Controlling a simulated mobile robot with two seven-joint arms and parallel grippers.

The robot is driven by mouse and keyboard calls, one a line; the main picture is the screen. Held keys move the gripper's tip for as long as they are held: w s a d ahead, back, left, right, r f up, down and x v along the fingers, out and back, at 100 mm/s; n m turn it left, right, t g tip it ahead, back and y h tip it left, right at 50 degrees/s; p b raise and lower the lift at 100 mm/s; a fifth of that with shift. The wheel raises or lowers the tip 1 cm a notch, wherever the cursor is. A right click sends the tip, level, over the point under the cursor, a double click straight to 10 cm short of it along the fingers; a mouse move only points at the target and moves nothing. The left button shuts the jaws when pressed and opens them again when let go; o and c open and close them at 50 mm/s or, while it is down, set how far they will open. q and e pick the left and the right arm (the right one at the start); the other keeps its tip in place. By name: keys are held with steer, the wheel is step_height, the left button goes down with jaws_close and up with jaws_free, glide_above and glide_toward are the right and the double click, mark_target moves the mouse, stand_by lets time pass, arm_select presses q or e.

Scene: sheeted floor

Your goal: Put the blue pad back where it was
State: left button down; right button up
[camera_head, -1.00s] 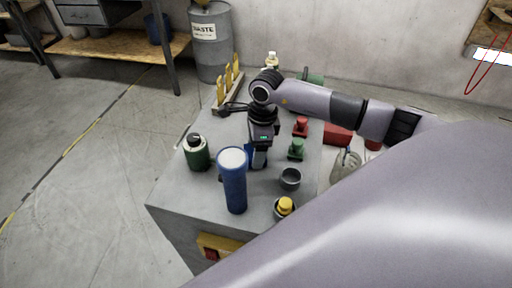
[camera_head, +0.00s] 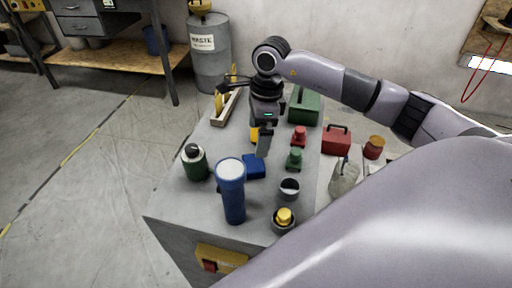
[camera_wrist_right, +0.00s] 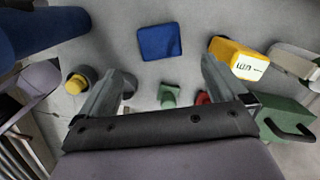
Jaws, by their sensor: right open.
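The blue pad (camera_head: 254,167) lies flat on the grey table, just right of the tall blue cylinder (camera_head: 232,190). In the right wrist view the pad (camera_wrist_right: 160,42) is a rounded square, ahead of the fingertips and apart from them. My right gripper (camera_head: 262,150) hangs just behind the pad in the head view. Its two fingers stand wide apart with nothing between them in the wrist view (camera_wrist_right: 165,80). My left gripper is not in view.
A yellow labelled container (camera_wrist_right: 238,58) stands near the right finger. A wooden rack (camera_head: 226,108) is at the back left.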

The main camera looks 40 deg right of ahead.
step_height(320, 180, up, 3)
steer(key=shift+d+f, duration=0.15)
steer(key=shift+s, duration=0.1)
stand_by(0.5)
